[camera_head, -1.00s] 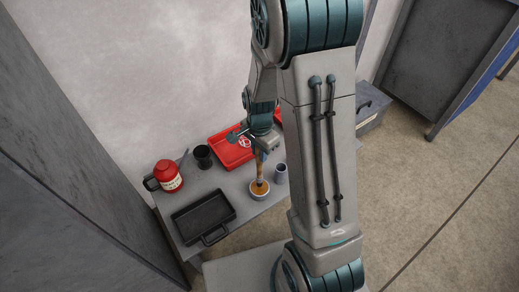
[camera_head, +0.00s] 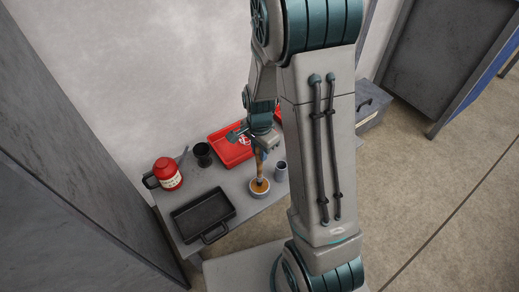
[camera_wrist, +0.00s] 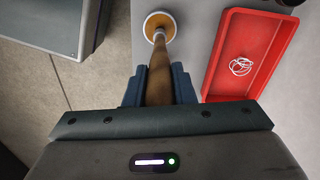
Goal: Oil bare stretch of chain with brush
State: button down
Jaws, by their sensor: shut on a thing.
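My gripper (camera_wrist: 159,88) is shut on the wooden handle of the brush (camera_wrist: 159,62), which points down. The brush (camera_head: 260,167) also shows in the head view, its lower end in a small pale bowl (camera_head: 259,195) of amber oil. The bowl shows in the wrist view (camera_wrist: 148,33) too, with the brush tip inside its rim. A white looped piece, possibly chain (camera_wrist: 241,66), lies in a red tray (camera_wrist: 217,82). In the head view the red tray (camera_head: 222,154) is behind my gripper. The bristles are hidden in the bowl.
A black pan (camera_head: 185,222), a red jug (camera_head: 167,174), a dark cup (camera_head: 202,154) and a grey cup (camera_head: 280,170) stand on the grey table (camera_head: 236,182). A grey toolbox (camera_head: 371,109) is at the right. Bare tabletop lies between pan and red tray.

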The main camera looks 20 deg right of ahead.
jog(key=shift+f, duration=0.55)
dwell(1.0)
jog(key=shift+r, duration=0.15)
jog(key=shift+r+p, duration=2.85)
jog(key=shift+r, duration=0.55)
